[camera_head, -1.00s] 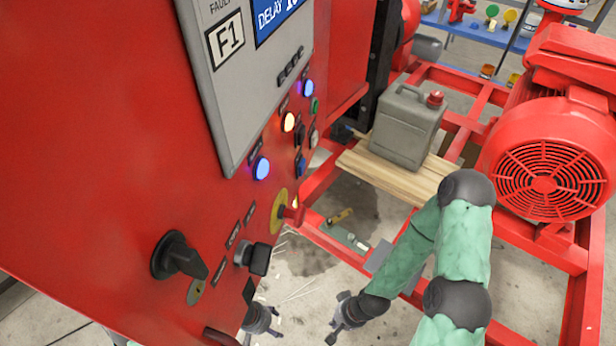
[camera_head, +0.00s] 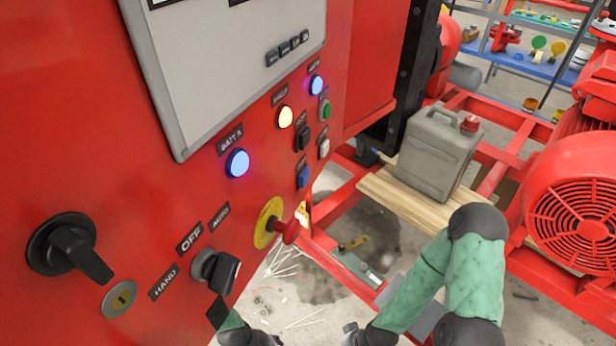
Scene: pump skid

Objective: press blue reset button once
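A small unlit blue button (camera_head: 303,177) is on the red control panel (camera_head: 100,130), low in the right-hand column of buttons; its label is too small to read. My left gripper (camera_head: 262,338) is at the bottom edge, mostly cut off, below the panel's selector knob and well below the blue button. My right gripper (camera_head: 350,335) is also cut off at the bottom edge, to the right of the left one and apart from the panel. Neither gripper's fingers show clearly.
Near the button are a white button (camera_head: 324,148), a black button (camera_head: 302,138), a green button (camera_head: 326,109) and a red emergency stop (camera_head: 285,229) that sticks out. Lit blue lamps (camera_head: 237,163) are separate. A jerrycan (camera_head: 437,155) stands on a plank to the right.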

